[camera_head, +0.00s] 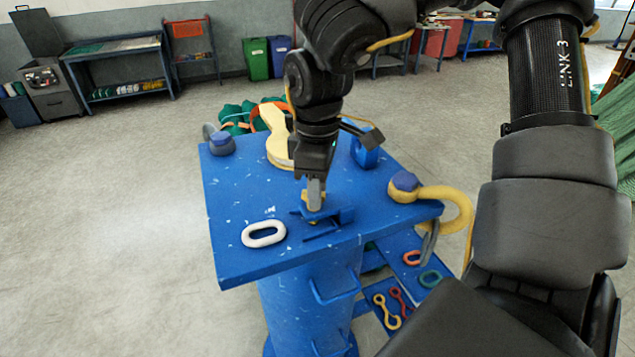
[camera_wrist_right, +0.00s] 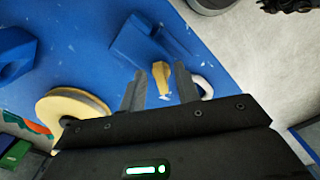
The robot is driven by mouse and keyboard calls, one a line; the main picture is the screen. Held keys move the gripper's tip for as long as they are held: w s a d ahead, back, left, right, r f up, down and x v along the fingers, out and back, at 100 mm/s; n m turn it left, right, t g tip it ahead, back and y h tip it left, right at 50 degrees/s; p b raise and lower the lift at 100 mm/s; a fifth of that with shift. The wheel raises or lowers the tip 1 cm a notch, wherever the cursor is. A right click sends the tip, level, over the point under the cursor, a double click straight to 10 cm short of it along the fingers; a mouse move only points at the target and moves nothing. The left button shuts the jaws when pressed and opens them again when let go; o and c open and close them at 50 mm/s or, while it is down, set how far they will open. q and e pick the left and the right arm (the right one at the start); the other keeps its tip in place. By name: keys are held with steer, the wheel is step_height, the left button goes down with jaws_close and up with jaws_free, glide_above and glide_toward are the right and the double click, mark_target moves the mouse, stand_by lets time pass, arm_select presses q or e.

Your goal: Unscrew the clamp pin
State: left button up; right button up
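The clamp pin, a small yellow piece (camera_head: 313,217), shows below my right gripper on the blue clamp (camera_head: 343,214), which is fixed to the blue table. In the right wrist view the yellow pin (camera_wrist_right: 161,76) stands between the two grey fingers, with a gap on each side. My right gripper (camera_head: 315,190) points down over the pin and is open; it also shows in the right wrist view (camera_wrist_right: 160,88). The fingers partly hide the pin in the head view, and I cannot tell how deep it sits. My left gripper is not in view.
On the blue table (camera_head: 235,189), a white ring (camera_head: 264,234) lies left of the clamp. A yellow block with a round base (camera_head: 280,140) stands behind. A yellow-strapped shackle (camera_head: 404,186) is at the right edge. A lower shelf holds coloured links (camera_head: 387,311).

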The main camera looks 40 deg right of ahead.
jaws_close()
stand_by(0.3)
